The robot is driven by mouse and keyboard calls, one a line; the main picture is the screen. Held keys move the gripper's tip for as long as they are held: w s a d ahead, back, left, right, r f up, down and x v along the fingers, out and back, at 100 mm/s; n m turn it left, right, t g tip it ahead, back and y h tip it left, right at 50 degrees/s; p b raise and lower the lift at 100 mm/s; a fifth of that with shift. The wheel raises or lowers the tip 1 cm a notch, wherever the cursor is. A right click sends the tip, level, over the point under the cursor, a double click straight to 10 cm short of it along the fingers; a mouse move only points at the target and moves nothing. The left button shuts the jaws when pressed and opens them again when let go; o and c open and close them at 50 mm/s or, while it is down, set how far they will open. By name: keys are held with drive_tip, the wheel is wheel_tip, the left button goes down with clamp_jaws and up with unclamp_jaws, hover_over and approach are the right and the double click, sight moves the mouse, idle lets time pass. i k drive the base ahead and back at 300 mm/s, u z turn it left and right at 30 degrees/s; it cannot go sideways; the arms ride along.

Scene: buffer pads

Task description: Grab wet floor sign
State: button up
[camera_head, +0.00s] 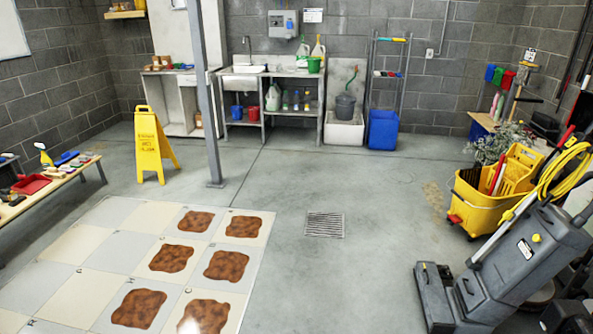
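The yellow wet floor sign (151,148) stands upright and unfolded on the grey concrete floor, left of the middle. It is beyond the tiled floor patch and left of a grey post. Its top has a handle opening, and dark print shows on its front panel. My gripper and arm do not show in the head view.
A grey post (208,100) rises just right of the sign. A low bench (45,194) with tools stands at the left. A yellow mop bucket (478,208) and a grey floor machine (520,262) stand at the right. The middle floor around the drain (324,225) is clear.

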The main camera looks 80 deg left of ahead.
sight(147, 149)
drive_tip(key=u, duration=3.45)
